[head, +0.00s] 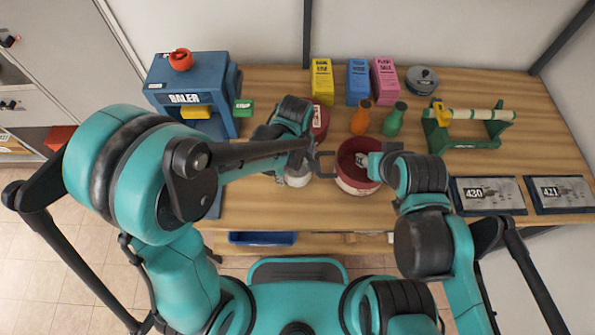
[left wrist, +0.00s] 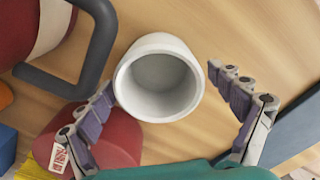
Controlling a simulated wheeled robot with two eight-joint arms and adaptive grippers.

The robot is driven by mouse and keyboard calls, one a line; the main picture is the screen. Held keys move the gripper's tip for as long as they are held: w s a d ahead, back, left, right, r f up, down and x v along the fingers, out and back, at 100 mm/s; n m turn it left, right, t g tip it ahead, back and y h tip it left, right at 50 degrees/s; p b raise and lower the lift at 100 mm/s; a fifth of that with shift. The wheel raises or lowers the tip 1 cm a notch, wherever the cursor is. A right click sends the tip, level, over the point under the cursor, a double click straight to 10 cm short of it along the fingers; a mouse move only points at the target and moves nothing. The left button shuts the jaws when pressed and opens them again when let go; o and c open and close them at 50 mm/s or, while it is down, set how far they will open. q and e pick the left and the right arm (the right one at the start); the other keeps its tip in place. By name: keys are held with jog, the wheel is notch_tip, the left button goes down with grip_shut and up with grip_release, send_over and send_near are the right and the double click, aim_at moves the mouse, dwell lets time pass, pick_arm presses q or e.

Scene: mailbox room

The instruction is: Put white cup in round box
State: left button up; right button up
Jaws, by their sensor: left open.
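The white cup (left wrist: 158,78) stands upright and empty on the table, its opening facing the left wrist camera. In the head view, the cup (head: 297,179) shows only partly beneath my left gripper (head: 298,158). The left gripper (left wrist: 160,82) is open, with one finger on each side of the cup; I cannot tell whether they touch it. The round box (head: 350,185), red above and white below, stands right of the cup. Something pale shows inside it. A dark handle (head: 325,165) sticks out on its left. My right gripper (head: 376,160) is at the box's right rim, its fingers mostly hidden.
A red canister (head: 319,120) stands behind the cup. A blue baler (head: 188,88) is on the left. Orange (head: 361,118) and green (head: 394,120) bottles and several upright cartons (head: 384,80) stand at the back. Number plates (head: 488,195) lie on the right.

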pick_arm(q)
jog(key=c, duration=1.1)
jog(key=shift+r, duration=0.1)
